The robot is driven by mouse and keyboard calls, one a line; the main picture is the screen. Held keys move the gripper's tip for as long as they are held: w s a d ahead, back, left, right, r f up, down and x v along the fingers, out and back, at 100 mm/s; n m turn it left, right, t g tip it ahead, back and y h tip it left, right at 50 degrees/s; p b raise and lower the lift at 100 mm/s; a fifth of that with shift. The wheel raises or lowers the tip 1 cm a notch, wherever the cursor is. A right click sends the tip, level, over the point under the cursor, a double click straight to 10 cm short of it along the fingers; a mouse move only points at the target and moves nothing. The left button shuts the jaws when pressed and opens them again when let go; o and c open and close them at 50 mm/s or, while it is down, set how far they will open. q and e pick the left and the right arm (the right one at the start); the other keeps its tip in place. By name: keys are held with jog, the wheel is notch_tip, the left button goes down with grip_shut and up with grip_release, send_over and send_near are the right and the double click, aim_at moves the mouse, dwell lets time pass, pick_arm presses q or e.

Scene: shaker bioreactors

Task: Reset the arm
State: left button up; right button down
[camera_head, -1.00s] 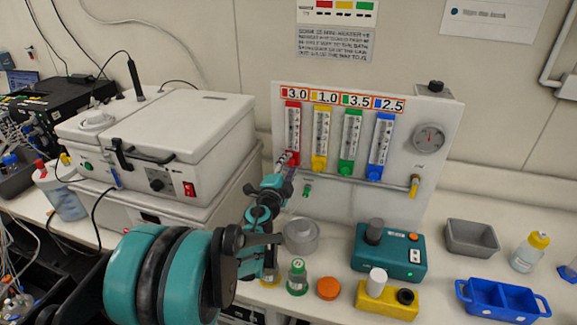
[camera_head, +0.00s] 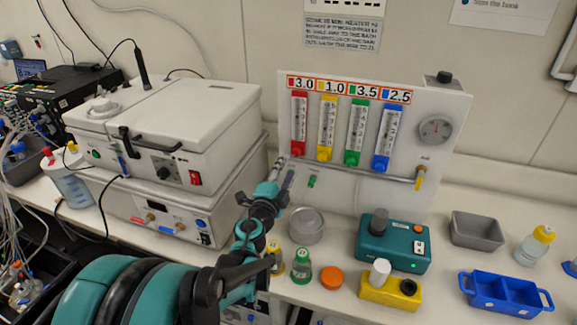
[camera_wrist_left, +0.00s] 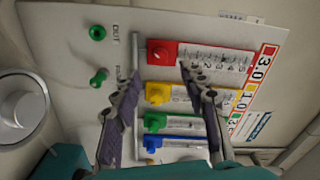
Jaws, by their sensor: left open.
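My left gripper (camera_head: 283,172) is at the lower left of the white flowmeter panel (camera_head: 335,193), just below and left of the red flowmeter (camera_head: 299,122). In the left wrist view my left gripper (camera_wrist_left: 160,70) is open, its two fingers apart and nothing between them. Behind the fingers that view shows the red flowmeter knob (camera_wrist_left: 160,53), the yellow knob (camera_wrist_left: 157,93), the green knob (camera_wrist_left: 155,119) and the blue knob (camera_wrist_left: 151,142). The yellow, green and blue flowmeters stand in a row right of the red one. My right gripper is not in view.
A white lidded shaker (camera_head: 165,135) stands left of my arm. On the bench are a metal pot (camera_head: 306,226), a green-capped bottle (camera_head: 302,266), an orange cap (camera_head: 331,277), a teal device (camera_head: 393,246), a yellow block (camera_head: 389,293), a grey bin (camera_head: 476,230) and a blue tray (camera_head: 505,293).

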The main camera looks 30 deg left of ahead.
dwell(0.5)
pick_arm(q)
jog(key=s+d+f+n+g+h, duration=0.2)
jog(key=s+d+f+n+g, duration=0.3)
jog(key=s+d, duration=0.5)
jog(key=s+d+f+n+g+h, duration=0.2)
jog(key=s+d+f+n+g, duration=0.3)
jog(key=s+d, duration=0.4)
jog(key=shift+s+d+f+n+g, duration=0.3)
jog(key=shift+s+d+f+n, duration=0.05)
jog(key=shift+s+f+n, duration=0.6)
